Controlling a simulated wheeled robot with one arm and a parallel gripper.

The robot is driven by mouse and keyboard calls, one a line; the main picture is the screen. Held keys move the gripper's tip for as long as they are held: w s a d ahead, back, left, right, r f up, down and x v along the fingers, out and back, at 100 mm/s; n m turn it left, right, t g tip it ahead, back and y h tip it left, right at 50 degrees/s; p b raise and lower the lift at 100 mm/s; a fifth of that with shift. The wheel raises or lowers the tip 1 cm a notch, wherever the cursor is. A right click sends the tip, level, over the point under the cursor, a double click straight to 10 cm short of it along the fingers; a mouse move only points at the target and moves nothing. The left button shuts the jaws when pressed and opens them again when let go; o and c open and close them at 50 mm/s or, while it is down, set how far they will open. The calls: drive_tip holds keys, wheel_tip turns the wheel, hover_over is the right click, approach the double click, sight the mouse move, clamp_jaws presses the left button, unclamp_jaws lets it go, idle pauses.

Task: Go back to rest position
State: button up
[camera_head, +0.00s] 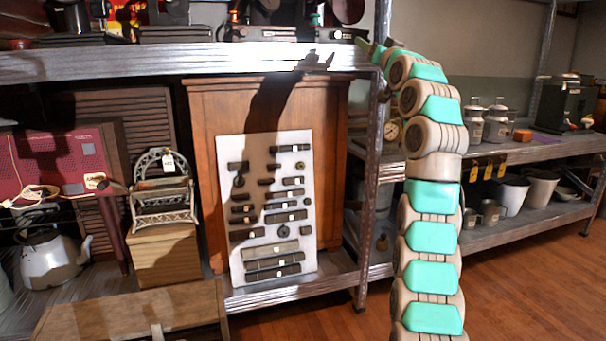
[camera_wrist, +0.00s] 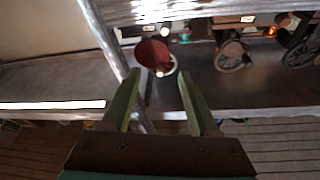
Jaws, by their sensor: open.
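My arm rises on the right of the head view and bends over at the top toward the shelf. My gripper (camera_head: 364,44) shows small there, at the edge of the upper metal shelf (camera_head: 200,60). In the wrist view my gripper (camera_wrist: 158,85) is open, its two green fingers apart with nothing between them. A dark red round thing (camera_wrist: 152,54) lies beyond the fingertips, apart from them as far as I can see.
A white board with dark pieces (camera_head: 262,200) leans against a wooden cabinet (camera_head: 205,130). A kettle (camera_head: 48,260) stands at lower left. White pots (camera_head: 512,195) sit on the right shelf. A shelf post (camera_head: 372,180) stands close beside my arm. Wooden floor (camera_head: 540,285) is clear at lower right.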

wheel_tip(320, 180, down, 13)
drive_tip(key=s+a+m+g+h, duration=0.1)
drive_tip(key=a+g+h, duration=0.1)
drive_tip(key=g, duration=0.6)
drive_tip(key=s+a+f+g, duration=0.2)
drive_tip(key=s+f+g, duration=0.3)
drive_tip(key=s+f, duration=1)
drive_tip(key=s+f+g, duration=0.3)
drive_tip(key=s+f, duration=0.5)
drive_tip(key=s, duration=0.7)
drive_tip(key=s+d+f+n+g+h, duration=0.1)
drive_tip(key=s+f+g, duration=0.2)
drive_tip(key=s+f, duration=0.6)
drive_tip(key=s+d+f+g+h, duration=0.1)
drive_tip(key=s+f+g, duration=0.2)
drive_tip(key=s, duration=2)
wheel_tip(320, 180, down, 5)
drive_tip(key=shift+s+f+g+p, duration=0.15)
drive_tip(key=shift+s+g+p, duration=0.15)
drive_tip(key=shift+g, duration=0.1)
